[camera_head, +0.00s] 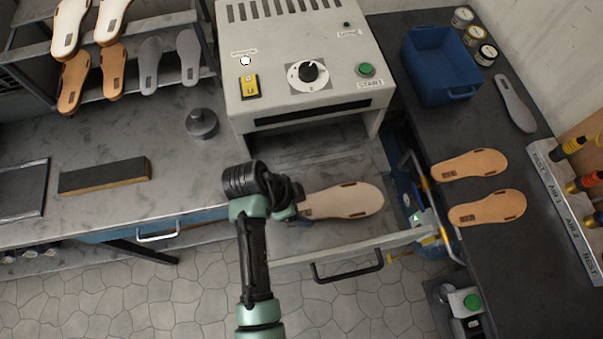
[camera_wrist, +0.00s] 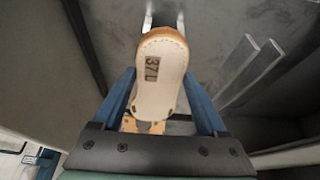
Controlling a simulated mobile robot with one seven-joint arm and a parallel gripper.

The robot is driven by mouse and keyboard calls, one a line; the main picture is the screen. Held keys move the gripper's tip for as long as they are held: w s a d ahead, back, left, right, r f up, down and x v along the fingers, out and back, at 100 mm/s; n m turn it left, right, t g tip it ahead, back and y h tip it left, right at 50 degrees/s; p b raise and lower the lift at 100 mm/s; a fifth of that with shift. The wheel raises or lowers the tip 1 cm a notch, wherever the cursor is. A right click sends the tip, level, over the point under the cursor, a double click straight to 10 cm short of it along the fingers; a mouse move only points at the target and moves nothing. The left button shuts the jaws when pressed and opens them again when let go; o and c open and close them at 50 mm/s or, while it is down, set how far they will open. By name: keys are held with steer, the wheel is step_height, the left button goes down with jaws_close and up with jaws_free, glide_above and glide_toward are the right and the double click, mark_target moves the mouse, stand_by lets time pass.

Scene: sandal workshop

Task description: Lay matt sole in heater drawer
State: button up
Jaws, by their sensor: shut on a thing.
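A pale beige sole (camera_head: 343,199) with a tan edge extends from my gripper (camera_head: 290,206) over the open heater drawer (camera_head: 395,241). In the wrist view the sole (camera_wrist: 158,90) lies between the two blue fingers of my gripper (camera_wrist: 160,90), marked 37, and the fingers are shut on it. Whether the sole touches the drawer floor cannot be told. The heater (camera_head: 300,60) is a light grey box with a dial, a yellow switch and a green START button. My wrist hides the left part of the drawer.
Two tan soles (camera_head: 470,165) (camera_head: 487,208) and a grey sole (camera_head: 515,103) lie on the dark right bench, near a blue bin (camera_head: 440,65). A rack (camera_head: 155,85) with several soles stands at the left back. A dark block (camera_head: 105,176) lies on the left bench.

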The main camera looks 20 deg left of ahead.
steer(key=o, duration=1.4)
steer(key=v, duration=1.3)
steer(key=shift+d, duration=0.1)
steer(key=shift+w, duration=0.1)
